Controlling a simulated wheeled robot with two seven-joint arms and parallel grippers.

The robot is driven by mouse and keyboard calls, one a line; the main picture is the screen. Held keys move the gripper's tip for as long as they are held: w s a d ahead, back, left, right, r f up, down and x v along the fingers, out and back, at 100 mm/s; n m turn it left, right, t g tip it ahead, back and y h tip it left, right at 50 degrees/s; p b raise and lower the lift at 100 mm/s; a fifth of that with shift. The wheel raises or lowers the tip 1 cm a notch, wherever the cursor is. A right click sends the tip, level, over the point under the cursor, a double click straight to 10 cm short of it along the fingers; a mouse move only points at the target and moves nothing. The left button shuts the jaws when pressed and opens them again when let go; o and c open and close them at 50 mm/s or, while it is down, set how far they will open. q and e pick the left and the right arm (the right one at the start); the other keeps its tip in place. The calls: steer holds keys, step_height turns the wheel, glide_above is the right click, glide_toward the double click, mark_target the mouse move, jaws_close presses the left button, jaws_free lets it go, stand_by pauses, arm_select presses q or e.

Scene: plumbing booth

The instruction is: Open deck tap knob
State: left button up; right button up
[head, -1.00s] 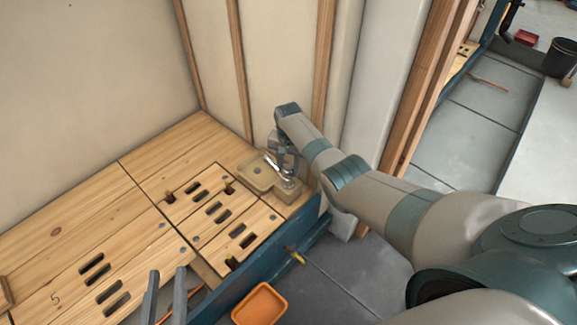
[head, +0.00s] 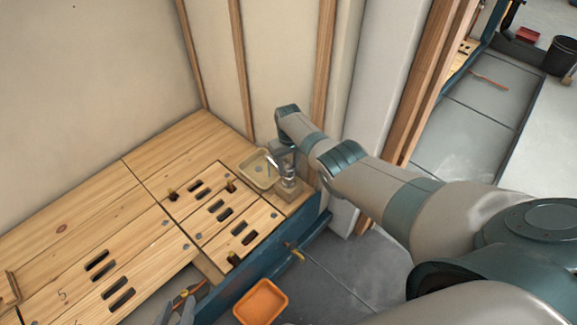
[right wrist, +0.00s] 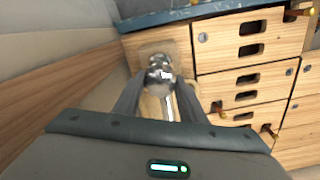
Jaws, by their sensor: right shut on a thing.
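The chrome deck tap (head: 290,182) stands on a small wooden block at the far right corner of the bench, beside a beige basin (head: 249,172). In the right wrist view, its rounded chrome knob (right wrist: 160,74) sits between my two finger ends, and a chrome spout (right wrist: 167,104) points toward the camera. My right gripper (head: 286,163) reaches down over the tap and is shut on the knob. It hides part of the tap in the head view. My left gripper (head: 177,314) shows at the bottom edge with its fingers apart and nothing visible between them, away from the tap.
The wooden bench top (head: 75,215) has several dark slots. An orange tray (head: 261,302) lies below its blue front edge. An orange-handled tool (head: 184,297) is near my left gripper. Wall studs and a pale panel stand close behind the tap.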

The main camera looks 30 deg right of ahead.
mark_target(288, 166)
arm_select(q)
steer(key=shift+s+f, duration=0.1)
steer(key=shift+f, duration=0.05)
arm_select(e)
steer(key=shift+n, duration=0.5)
steer(key=o, duration=1.1)
steer(key=shift+c, duration=0.2)
arm_select(q)
steer(key=shift+a, duration=0.1)
arm_select(e)
steer(key=shift+r+p, duration=0.4)
steer(key=shift+r, duration=0.15)
steer(key=shift+r+p, duration=0.6)
steer(key=shift+r, duration=0.3)
arm_select(q)
steer(key=s+a+f+g+y+p, duration=0.3)
steer(key=s+a+f+g+p, duration=0.1)
steer(key=s+a+g, duration=0.3)
steer(key=shift+s+a+f+y+p, duration=0.35)
steer(key=shift+a+p, duration=0.2)
steer(key=shift+a, duration=0.35)
arm_select(e)
step_height(288, 166, up, 14)
steer(key=shift+r, duration=0.25)
arm_select(q)
steer(key=shift+r, duration=0.1)
